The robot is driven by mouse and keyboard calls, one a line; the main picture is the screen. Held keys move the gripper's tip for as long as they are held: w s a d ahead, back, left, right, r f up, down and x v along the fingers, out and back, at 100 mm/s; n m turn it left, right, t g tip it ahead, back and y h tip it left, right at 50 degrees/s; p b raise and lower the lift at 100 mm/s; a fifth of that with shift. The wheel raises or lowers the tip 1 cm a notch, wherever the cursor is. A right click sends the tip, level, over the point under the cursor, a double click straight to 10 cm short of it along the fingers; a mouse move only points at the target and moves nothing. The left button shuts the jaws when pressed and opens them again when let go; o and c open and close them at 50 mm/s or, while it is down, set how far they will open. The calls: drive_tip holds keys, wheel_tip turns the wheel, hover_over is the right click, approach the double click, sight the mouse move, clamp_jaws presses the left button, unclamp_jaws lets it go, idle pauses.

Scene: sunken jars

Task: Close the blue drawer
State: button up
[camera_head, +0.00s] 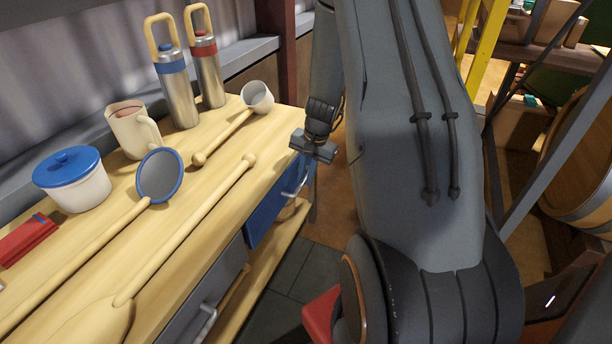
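The blue drawer (265,217) is under the far right end of the wooden workbench top (215,205). Its blue front carries a pale metal handle (296,186). How far it stands out from the bench cannot be told from this angle. My gripper (314,150) is at the bench's right edge, just above and to the right of the handle. Whether it touches the drawer is unclear. Its fingers are small and partly hidden, so their opening does not show. My large grey arm fills the middle of the view.
A grey drawer with a handle (205,322) is nearer. The benchtop holds a blue-lidded pot (85,190), a mug (130,130), two flasks (178,98) (207,78) and long wooden-handled tools (195,225). A barrel (590,165) stands right. Tiled floor (300,275) shows beside the bench.

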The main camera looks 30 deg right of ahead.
drive_tip(key=o, duration=0.4)
drive_tip(key=shift+w+a, duration=0.25)
drive_tip(key=shift+w, duration=0.05)
drive_tip(key=shift+d, duration=0.1)
drive_tip(key=shift+s, duration=0.1)
drive_tip(key=shift+d+r, duration=0.1)
drive_tip(key=shift+r, duration=0.2)
wheel_tip(320, 180, up, 7)
drive_tip(key=s+p, duration=0.1)
drive_tip(key=shift+d, duration=0.3)
drive_tip(key=shift+s, duration=0.1)
